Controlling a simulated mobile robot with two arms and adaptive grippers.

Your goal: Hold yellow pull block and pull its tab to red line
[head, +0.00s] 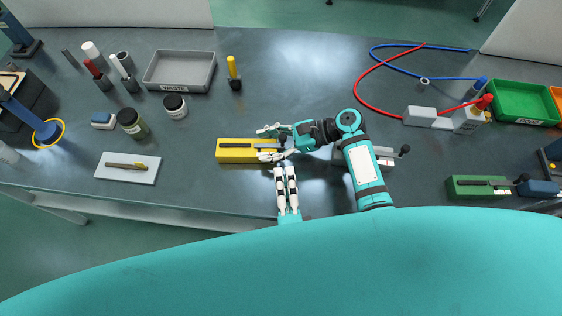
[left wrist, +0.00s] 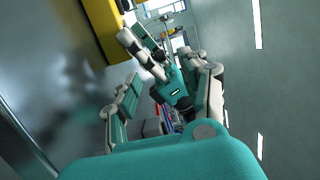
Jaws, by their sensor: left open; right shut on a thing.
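The yellow pull block (head: 230,155) lies near the front edge of the table in the head view, with a dark strip (head: 238,146) along its top. Its yellow side also fills the upper left of the left wrist view (left wrist: 98,30). My right gripper (head: 262,144) is shut on the block near its right end, one finger at the far side and one at the near side. My left gripper (head: 285,170) is open and empty, just in front of the block's right end and apart from it. The tab's end is hidden by my right gripper. I cannot make out a red line.
A grey fixture with a black knob (head: 404,149) is partly under my right arm. A green block (head: 480,187) stands at the right. A board with a small tool (head: 108,172) lies left. A waste tray (head: 205,84) and a yellow-handled tool (head: 233,68) stand behind.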

